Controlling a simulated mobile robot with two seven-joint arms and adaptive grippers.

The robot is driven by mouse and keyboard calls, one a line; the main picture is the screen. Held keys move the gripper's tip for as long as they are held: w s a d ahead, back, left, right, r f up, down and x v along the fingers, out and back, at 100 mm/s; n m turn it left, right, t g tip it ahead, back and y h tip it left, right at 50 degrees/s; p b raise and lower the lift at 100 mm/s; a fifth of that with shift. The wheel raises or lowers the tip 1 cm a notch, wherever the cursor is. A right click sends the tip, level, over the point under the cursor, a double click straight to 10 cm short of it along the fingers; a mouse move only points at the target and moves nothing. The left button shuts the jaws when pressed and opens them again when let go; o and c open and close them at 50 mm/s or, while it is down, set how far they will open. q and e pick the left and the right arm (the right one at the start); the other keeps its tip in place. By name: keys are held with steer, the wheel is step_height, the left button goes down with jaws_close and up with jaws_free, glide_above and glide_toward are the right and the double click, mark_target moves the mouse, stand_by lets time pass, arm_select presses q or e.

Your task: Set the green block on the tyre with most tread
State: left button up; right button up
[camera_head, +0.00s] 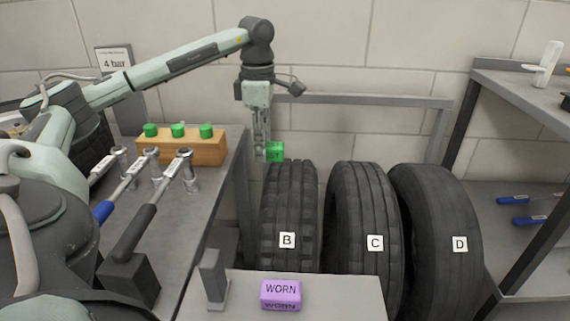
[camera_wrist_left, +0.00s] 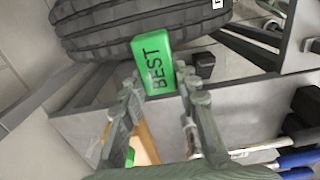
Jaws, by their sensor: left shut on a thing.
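The green block (camera_head: 275,151), marked BEST in the left wrist view (camera_wrist_left: 154,62), is between the fingertips of my left gripper (camera_head: 262,150). My left gripper is shut on it and holds it at the top left edge of tyre B (camera_head: 290,205). I cannot tell whether the block touches the tyre. Tyre B has deep, blocky tread. Tyre C (camera_head: 362,200) has grooves around it, and tyre D (camera_head: 437,205) looks nearly smooth. Tyre B also shows in the left wrist view (camera_wrist_left: 110,35). My right gripper is not in view.
A wooden holder (camera_head: 190,150) with green pegs and several wrenches (camera_head: 145,215) are on the left bench. A rail (camera_head: 365,100) runs behind the tyres. A shelf (camera_head: 530,85) stands at right.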

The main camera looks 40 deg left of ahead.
arm_select(q)
glide_above(284, 176)
step_height(284, 176, down, 4)
steer(key=shift+r, duration=0.15)
steer(key=shift+f, duration=1.95)
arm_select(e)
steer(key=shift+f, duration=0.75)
arm_select(q)
steer(key=shift+f, duration=0.15)
steer(key=o, duration=1.2)
steer(key=shift+c, duration=0.2)
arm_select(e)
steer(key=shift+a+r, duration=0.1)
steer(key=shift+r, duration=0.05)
